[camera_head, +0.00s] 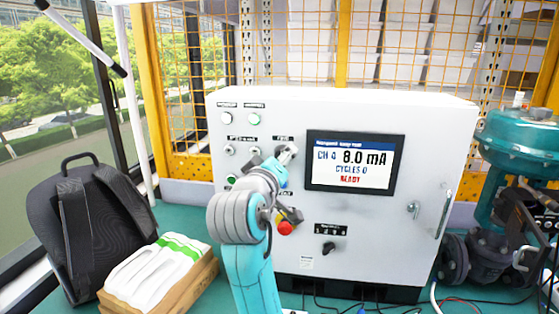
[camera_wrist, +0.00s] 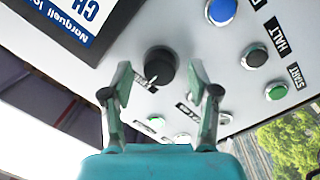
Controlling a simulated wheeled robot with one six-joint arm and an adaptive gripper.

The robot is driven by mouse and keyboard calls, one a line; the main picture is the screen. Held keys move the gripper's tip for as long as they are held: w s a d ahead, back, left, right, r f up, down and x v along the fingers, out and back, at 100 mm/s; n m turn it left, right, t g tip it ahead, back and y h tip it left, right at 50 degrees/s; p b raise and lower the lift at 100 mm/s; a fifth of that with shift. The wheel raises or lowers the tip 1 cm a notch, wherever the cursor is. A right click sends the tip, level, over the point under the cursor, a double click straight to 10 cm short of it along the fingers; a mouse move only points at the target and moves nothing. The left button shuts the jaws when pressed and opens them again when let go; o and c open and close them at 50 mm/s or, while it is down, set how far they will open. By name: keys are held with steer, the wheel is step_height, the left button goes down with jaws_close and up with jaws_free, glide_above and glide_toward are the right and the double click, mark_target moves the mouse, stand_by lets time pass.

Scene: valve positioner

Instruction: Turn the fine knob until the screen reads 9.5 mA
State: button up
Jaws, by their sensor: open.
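The screen (camera_head: 354,161) on the white control cabinet reads "CH 4 8.0 mA", "CYCLES 0", and "READY" in red. A corner of it shows in the wrist view (camera_wrist: 75,18). The fine knob (camera_wrist: 160,66) is black and round with a light pointer mark. In the wrist view it sits between the two fingertips of my gripper (camera_wrist: 161,72), which is open. I cannot tell whether the fingers touch it. In the head view my gripper (camera_head: 288,153) is at the panel just left of the screen and largely hides the knob.
A black selector (camera_head: 328,248) sits low on the panel, and a red button (camera_head: 285,228) is beside my arm. Blue (camera_wrist: 222,11), black (camera_wrist: 255,57) and green (camera_wrist: 276,91) buttons show in the wrist view. A door handle (camera_head: 445,213) is at right, a teal valve (camera_head: 515,145) beyond.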

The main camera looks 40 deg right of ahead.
jaws_close()
steer(key=shift+m, duration=0.3)
steer(key=m, duration=0.5)
steer(key=m+y, duration=0.1)
steer(key=m, duration=0.4)
steer(key=shift+r+y, duration=0.1)
steer(key=shift+y, duration=0.2)
steer(key=shift+m, duration=0.3)
jaws_free()
steer(key=shift+a, duration=0.1)
